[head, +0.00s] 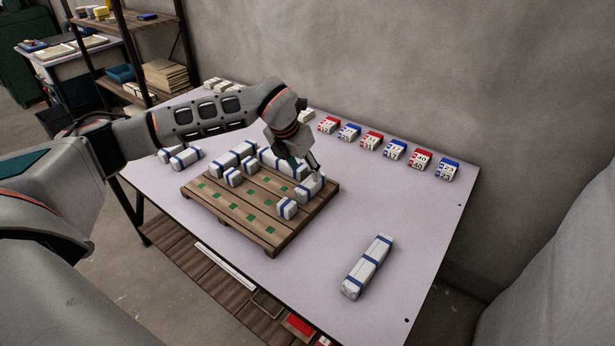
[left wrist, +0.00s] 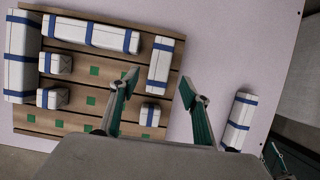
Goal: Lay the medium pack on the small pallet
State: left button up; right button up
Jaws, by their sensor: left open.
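The small pallet (head: 262,226) is wooden with green squares and lies on the pale table. A white, blue-banded pack of middle length (head: 312,187), which I take as the medium pack, lies along the pallet's right end. It also shows in the left wrist view (left wrist: 165,65). My left gripper (head: 313,168) is open just above it. In the left wrist view the fingertips (left wrist: 159,79) are apart, one on each side of the pack's near end; whether they touch it I cannot tell. A part that may be my right gripper (left wrist: 279,160) shows at the lower right.
Longer packs (head: 235,155) and small packs (head: 287,208) also lie on the pallet. One long pack (head: 368,265) lies on the table (head: 420,225) to the right. Red and blue numbered boxes (head: 395,149) line the back edge.

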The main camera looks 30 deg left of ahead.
pick_arm(q)
jog(key=v, duration=0.3)
jog(key=shift+s+r, duration=0.1)
jog(key=shift+r, duration=0.15)
dwell(0.4)
